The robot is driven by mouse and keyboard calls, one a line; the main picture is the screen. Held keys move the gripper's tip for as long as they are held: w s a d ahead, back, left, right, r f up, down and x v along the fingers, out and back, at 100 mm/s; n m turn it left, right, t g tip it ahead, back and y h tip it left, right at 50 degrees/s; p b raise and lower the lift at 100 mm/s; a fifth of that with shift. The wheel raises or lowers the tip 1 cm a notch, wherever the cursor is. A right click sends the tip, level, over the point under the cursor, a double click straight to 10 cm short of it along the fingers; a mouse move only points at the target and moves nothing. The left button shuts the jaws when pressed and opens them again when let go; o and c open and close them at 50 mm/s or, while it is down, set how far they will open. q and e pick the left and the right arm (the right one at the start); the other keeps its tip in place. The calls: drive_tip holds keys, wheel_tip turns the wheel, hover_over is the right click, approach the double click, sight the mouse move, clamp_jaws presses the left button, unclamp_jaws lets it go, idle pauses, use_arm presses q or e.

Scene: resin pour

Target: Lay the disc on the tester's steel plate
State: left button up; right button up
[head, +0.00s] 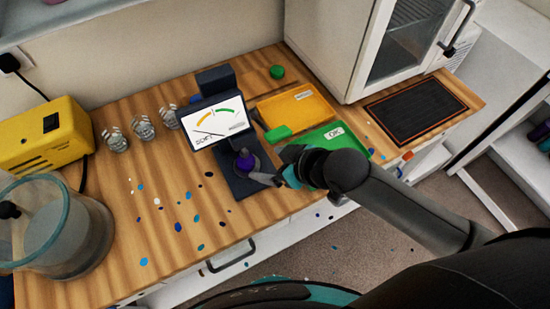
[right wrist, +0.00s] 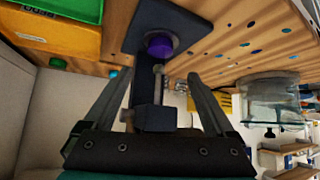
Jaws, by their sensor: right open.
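The tester (head: 217,118) stands on the wooden bench, its display showing a dial and the word SOFT. Its dark base (head: 240,185) reaches toward the front edge. A purple disc (head: 245,162) rests on the round grey steel plate at the base. In the right wrist view the purple disc (right wrist: 160,44) lies on the steel plate (right wrist: 174,40). My right gripper (head: 276,180) is open, just in front and to the right of the disc. Its spread fingers (right wrist: 158,74) hold nothing and appear apart from the disc. My left gripper is not in view.
An orange tray (head: 310,103) and green OK tray (head: 345,150) lie right of the tester. Green pieces (head: 277,72) lie nearby. Glass jars (head: 143,127), a yellow device (head: 40,135) and a clear chamber (head: 65,235) stand left. A black mat (head: 415,110) lies right.

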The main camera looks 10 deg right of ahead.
drive_tip(key=shift+v, duration=0.85)
